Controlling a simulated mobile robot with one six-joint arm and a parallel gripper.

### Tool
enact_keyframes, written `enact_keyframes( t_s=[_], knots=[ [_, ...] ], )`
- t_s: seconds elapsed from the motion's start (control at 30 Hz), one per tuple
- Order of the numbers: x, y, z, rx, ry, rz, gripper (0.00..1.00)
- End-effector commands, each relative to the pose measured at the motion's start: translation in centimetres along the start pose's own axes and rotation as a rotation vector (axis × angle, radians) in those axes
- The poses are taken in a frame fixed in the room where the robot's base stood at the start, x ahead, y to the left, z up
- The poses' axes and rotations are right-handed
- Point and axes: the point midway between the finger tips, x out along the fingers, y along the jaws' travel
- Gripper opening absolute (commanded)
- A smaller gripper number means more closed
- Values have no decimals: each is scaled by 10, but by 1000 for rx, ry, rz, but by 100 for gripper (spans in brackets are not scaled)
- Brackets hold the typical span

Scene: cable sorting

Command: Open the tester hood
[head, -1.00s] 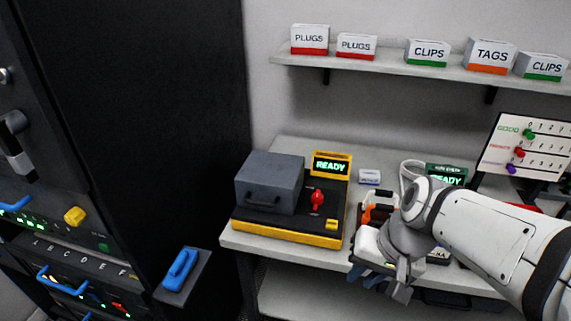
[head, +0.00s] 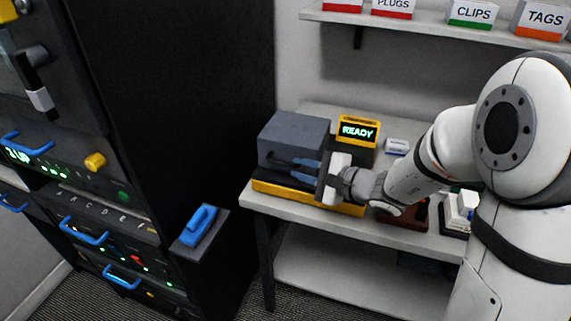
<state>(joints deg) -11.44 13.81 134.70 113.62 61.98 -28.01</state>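The tester is a yellow-based box on the bench with a dark grey hood (head: 292,133) that is down over its left part. A dark handle (head: 274,159) runs along the hood's front face. The tester's small screen (head: 357,131) reads READY in green. My gripper (head: 298,168) is in front of the hood, pointing left, with its two blue-grey fingers apart near the right end of the handle. I cannot tell whether the fingers touch the handle. My gripper and wrist hide the red knob and part of the tester's front.
A tall black rack (head: 190,100) with blue handles stands at the left. A blue handset-like item (head: 199,226) sits on its side ledge. A shelf (head: 430,28) with labelled boxes is above the bench. A small white box (head: 397,146) lies behind my arm.

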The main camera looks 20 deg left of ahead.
Motion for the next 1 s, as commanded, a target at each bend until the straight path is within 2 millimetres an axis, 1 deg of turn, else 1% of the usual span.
enact_keyframes(
  t_s=[0.03, 0.2, 0.3, 0.4, 0.53, 0.73, 1.0],
  knots=[
    [9, 1, 1, 2, -3, 4, 20],
    [37, 1, 2, 0, -3, 4, 20],
    [50, 1, 2, 1, -2, 4, 20],
    [59, 1, 1, 0, -1, 5, 20],
    [63, 1, 1, 0, -1, 3, 20],
    [64, 1, 1, 0, -1, 3, 20],
    [64, 1, 2, 0, -1, 4, 0]
  ],
)
